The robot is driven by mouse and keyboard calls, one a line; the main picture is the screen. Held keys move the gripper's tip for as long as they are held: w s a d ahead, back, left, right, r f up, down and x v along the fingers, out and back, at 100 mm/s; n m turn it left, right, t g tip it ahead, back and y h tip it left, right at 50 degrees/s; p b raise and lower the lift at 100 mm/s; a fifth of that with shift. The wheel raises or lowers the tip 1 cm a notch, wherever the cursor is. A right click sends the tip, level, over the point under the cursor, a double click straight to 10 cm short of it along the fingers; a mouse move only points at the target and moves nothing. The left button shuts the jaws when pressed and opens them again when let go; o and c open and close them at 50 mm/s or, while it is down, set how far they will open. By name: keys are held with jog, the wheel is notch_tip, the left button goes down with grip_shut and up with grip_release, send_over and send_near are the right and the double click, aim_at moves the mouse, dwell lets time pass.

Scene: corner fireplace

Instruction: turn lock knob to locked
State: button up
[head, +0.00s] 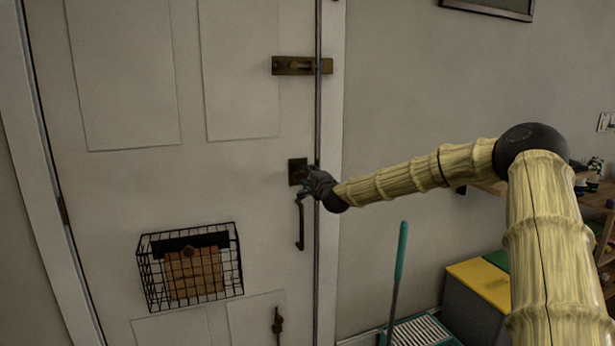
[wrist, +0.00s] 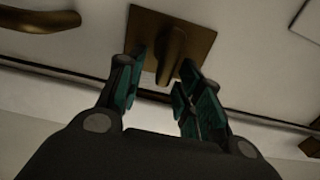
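The lock knob (wrist: 172,52) is a brown, elongated thumb-turn on a square brass plate (wrist: 150,24). In the head view the plate (head: 294,172) sits on the white door (head: 150,190), near its right edge. My gripper (head: 309,184) is at this plate and hides the knob there. In the wrist view my gripper (wrist: 162,72) is open, with one teal-padded finger toward each side of the knob. A gap shows between the knob and the left finger. The right fingertip is close to the knob; I cannot tell if it touches.
A sliding bolt (head: 300,66) is above the lock and a pull handle (head: 300,228) is just below. A wire basket (head: 190,268) hangs on the door. A teal-handled broom (head: 400,255) stands at the lower right, beside a yellow-topped box (head: 482,282).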

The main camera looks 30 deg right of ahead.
jog(key=v, duration=1)
jog(key=shift+s, duration=0.3)
jog(key=shift+a, duration=0.15)
jog(key=s+a+f+n+g+y+p, duration=0.1)
jog(key=a+f+n+g+y, duration=0.15)
jog(key=a+f, duration=0.6)
jog(key=s+a+f+n+g+y+p, duration=0.15)
jog(key=a+f+n, duration=0.25)
jog(key=a+f, duration=0.4)
jog(key=s+a+f+n+g, duration=0.25)
jog(key=s+a+f, duration=0.3)
jog(key=f, duration=0.45)
jog(key=s+a+f+n+g, duration=0.2)
jog(key=s+a+f+n, duration=0.15)
jog(key=s+f, duration=0.45)
jog(key=s+a+f+n+g+p, duration=0.15)
jog(key=s+a+f, duration=0.25)
jog(key=s+f, duration=0.4)
jog(key=s+a+f+n+g+p, duration=0.1)
jog(key=s+a+f+n+g, duration=0.2)
jog(key=s+f, duration=0.5)
jog(key=s+a+f+n+g, duration=0.1)
jog(key=s+g, duration=0.1)
jog(key=s, duration=0.9)
jog(key=s+a+n+g+p, duration=0.1)
jog(key=s+a+n+g, duration=0.1)
jog(key=s, duration=0.9)
jog(key=shift+a+f+g, duration=0.3)
jog(key=shift+a+f, duration=0.05)
jog(key=shift+f, duration=0.05)
